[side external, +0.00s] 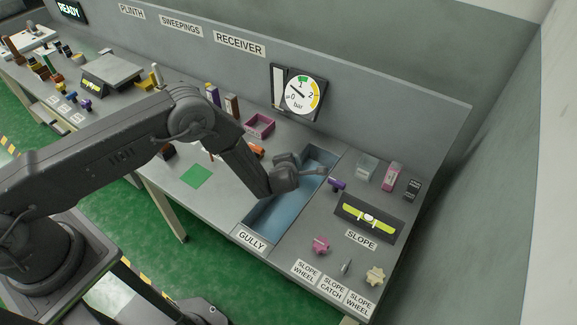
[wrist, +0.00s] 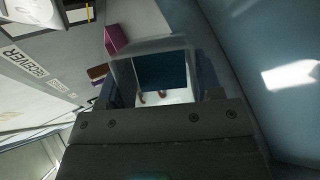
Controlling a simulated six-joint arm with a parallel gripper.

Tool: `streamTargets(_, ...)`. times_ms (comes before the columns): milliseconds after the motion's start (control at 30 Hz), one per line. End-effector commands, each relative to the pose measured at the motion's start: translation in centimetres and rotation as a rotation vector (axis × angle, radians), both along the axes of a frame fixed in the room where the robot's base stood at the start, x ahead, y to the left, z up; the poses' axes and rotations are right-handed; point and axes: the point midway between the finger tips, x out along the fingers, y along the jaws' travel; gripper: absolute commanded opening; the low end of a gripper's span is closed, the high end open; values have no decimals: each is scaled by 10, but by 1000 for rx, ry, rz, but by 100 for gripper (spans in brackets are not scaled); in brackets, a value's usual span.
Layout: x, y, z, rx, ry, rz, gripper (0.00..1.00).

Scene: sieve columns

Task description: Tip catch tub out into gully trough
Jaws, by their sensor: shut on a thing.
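The gully trough (side external: 268,212) is a long blue-lined channel set in the bench, behind the GULLY label. My gripper (side external: 308,170) is above its middle, pitched over. In the wrist view my gripper (wrist: 160,100) is shut on the catch tub (wrist: 178,44), a box with pale, see-through-looking walls. Small brown bits show at a pale patch within its outline; I cannot tell whether they lie in the tub or beyond it. The trough's blue surface (wrist: 235,45) fills the right of that view. The wrist view is strongly rotated. In the side view my gripper mostly hides the tub.
To the right are a clear box (side external: 367,167), a pink block (side external: 392,177) and the yellow-green SLOPE level (side external: 368,217). A green square (side external: 196,176) lies on clear bench left.

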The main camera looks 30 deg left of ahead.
Motion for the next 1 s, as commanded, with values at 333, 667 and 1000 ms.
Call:
streamTargets(333, -4, -5, 1, 361, -235, -2, 32)
streamTargets(667, -8, -12, 7, 664, -435, -1, 32)
streamTargets(1000, -9, -14, 10, 736, -482, 1, 32)
